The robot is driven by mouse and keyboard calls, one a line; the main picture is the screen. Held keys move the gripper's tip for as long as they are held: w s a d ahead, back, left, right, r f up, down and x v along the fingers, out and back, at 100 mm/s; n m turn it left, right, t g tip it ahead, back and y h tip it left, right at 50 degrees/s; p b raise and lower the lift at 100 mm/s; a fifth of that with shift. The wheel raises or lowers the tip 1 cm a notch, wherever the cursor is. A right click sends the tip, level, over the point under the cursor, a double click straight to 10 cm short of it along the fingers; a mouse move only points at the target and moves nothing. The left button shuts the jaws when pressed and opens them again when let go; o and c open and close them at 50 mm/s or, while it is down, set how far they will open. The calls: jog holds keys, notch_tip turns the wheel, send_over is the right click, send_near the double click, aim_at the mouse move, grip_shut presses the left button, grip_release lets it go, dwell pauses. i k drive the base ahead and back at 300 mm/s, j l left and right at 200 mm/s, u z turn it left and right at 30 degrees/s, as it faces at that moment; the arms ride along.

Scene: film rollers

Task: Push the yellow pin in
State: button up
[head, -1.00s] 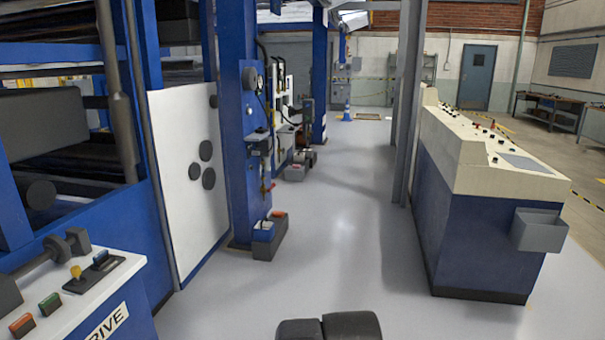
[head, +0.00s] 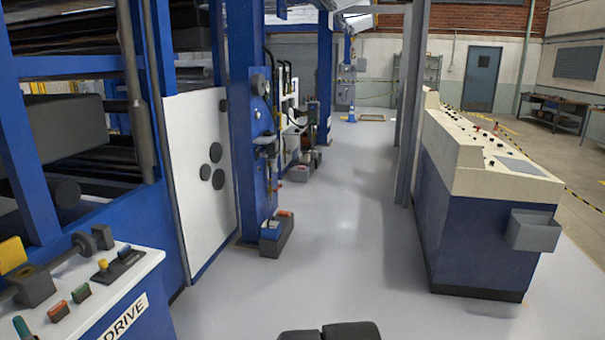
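A small yellow pin (head: 103,265) stands upright on a black plate (head: 118,268) on the white top of the drive panel (head: 140,268), at the lower left of the head view. A blue switch sits beside it on the same plate. How deep the pin sits cannot be told at this size. A dark rounded part of my own body shows at the bottom middle edge. My gripper's fingers are not visible, and nothing of mine touches the pin.
Green and orange buttons (head: 58,312) and a grey shaft lie left of the pin, with a yellow block (head: 12,255) behind. The blue press frame (head: 250,130) lines the left. A control console (head: 480,220) stands right. The grey floor (head: 340,250) between is clear.

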aim_at(103, 263)
jog(key=l, duration=0.2)
jog(key=u, duration=1.5)
jog(key=i+u, duration=0.2)
jog(key=i, duration=0.65)
jog(key=i+l+u, duration=0.2)
jog(key=i, duration=0.65)
jog(key=j, duration=0.1)
